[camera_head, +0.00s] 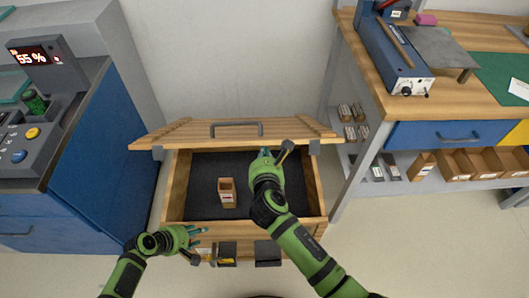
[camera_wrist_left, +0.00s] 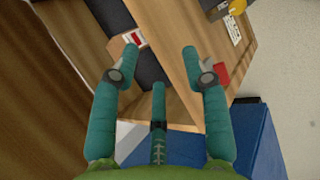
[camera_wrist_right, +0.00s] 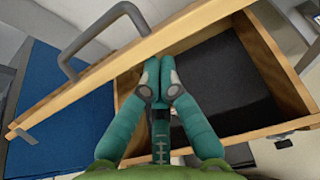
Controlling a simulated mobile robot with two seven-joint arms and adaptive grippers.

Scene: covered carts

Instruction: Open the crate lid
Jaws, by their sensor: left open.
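The wooden crate (camera_head: 172,200) stands in the middle of the head view, its dark inside showing. Its slatted wooden lid (camera_head: 180,134), with a grey handle (camera_head: 236,129), is raised at the far side. A small brown box (camera_head: 227,193) stands inside on the dark floor. My right gripper (camera_head: 264,154) is over the crate's inside at the lid's near edge. In the right wrist view its fingers (camera_wrist_right: 163,62) are together, tips close against the lid; contact is unclear. My left gripper (camera_head: 199,236) is open and empty by the crate's front left; it also shows in the left wrist view (camera_wrist_left: 161,50).
A blue-sided cabinet (camera_head: 105,165) stands close on the left. A workbench (camera_head: 470,105) with a blue machine (camera_head: 393,55) and shelves of small boxes stands on the right. A grey wall is behind the crate. Floor is free at the front right.

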